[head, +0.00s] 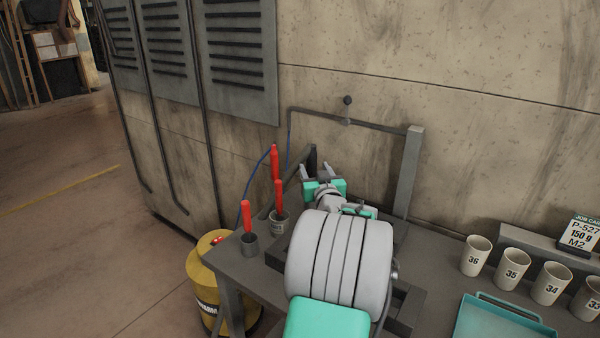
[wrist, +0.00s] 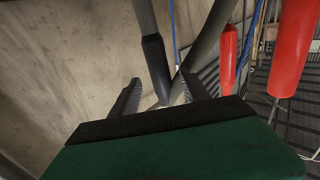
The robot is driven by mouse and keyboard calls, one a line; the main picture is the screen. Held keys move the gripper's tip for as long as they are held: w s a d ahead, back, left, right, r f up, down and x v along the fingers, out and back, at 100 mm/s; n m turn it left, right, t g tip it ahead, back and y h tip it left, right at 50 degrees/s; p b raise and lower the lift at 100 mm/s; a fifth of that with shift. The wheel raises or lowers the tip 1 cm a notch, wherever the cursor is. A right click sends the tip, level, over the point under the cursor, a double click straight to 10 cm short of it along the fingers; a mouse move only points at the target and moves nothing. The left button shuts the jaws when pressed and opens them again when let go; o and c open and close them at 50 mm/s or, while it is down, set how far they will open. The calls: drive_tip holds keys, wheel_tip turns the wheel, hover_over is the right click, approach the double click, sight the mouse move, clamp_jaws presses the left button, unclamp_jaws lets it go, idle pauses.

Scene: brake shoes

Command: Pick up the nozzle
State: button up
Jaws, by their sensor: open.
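A grey tube with a dark tapered end, which looks like the nozzle (wrist: 154,62), points down between my fingers in the wrist view. In the head view a dark upright piece (head: 312,157) by my fingertips seems to be the same thing. My gripper (head: 319,170) is open, with green parts behind its dark fingers. It also shows in the wrist view (wrist: 161,92), with the fingers on both sides of the dark end in the picture. I cannot tell the depth gap or any contact. My arm hides part of the bench below.
A grey frame (head: 408,172) stands behind my gripper against the wall. Red-handled tools (head: 279,196) stand to the left, some in cups. A blue hose (head: 252,184) rises near a yellow canister (head: 205,280). Numbered cups (head: 477,255) and a teal tray (head: 493,318) are right.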

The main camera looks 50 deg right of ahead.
drive_tip(key=p+x, duration=0.1)
drive_tip(key=x, duration=0.6)
drive_tip(key=shift+w+d+p, duration=0.25)
drive_tip(key=shift+d+p, duration=0.05)
drive_tip(key=shift+p, duration=0.1)
drive_tip(key=shift+a, duration=0.1)
clamp_jaws()
